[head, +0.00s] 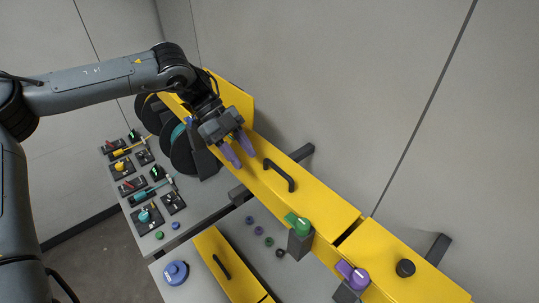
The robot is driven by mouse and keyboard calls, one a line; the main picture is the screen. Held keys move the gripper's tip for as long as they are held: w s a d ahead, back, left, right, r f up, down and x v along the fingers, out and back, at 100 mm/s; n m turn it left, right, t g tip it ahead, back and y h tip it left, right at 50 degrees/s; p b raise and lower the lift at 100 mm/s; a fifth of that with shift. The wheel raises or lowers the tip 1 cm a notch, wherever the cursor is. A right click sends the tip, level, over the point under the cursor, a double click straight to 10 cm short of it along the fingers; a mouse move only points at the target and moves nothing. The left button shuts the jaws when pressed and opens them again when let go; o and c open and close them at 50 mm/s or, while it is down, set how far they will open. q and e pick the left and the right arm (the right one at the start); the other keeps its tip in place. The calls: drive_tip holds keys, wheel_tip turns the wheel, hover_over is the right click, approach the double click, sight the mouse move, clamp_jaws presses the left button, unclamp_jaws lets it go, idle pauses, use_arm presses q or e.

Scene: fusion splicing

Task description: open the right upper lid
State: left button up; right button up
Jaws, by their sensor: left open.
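A long yellow housing runs diagonally along the wall. Its middle upper lid (320,200) is flat and carries a black bar handle (280,175). I cannot tell which of these is the right upper lid. My left gripper (244,160) is open, with two purple fingers over the housing, to the left of the bar handle and apart from it. My right gripper is not in view.
A green knob (302,227) and a purple knob (358,279) sit on the housing's front side. A lower yellow lid with a black handle (221,267) lies below.

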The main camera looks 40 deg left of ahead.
use_arm(q)
drive_tip(key=m+y, duration=0.1)
drive_tip(key=y, duration=0.1)
approach(280, 170)
drive_tip(key=s+a, duration=0.1)
drive_tip(key=a, duration=0.1)
wheel_tip(280, 170, up, 3)
drive_tip(key=d+y+b, duration=0.1)
drive_tip(key=d, duration=0.1)
drive_tip(key=shift+m+y, duration=0.3)
drive_tip(key=shift+m, duration=0.1)
drive_tip(key=p+x, duration=0.1)
drive_tip(key=x, duration=0.4)
drive_tip(key=p+x, duration=0.1)
drive_tip(key=x, duration=0.4)
drive_tip(key=shift+w+d+f, duration=0.15)
drive_tip(key=shift+w+f, duration=0.1)
drive_tip(key=shift+w, duration=0.05)
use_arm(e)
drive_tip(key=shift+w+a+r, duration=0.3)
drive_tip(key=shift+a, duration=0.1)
use_arm(q)
clamp_jaws()
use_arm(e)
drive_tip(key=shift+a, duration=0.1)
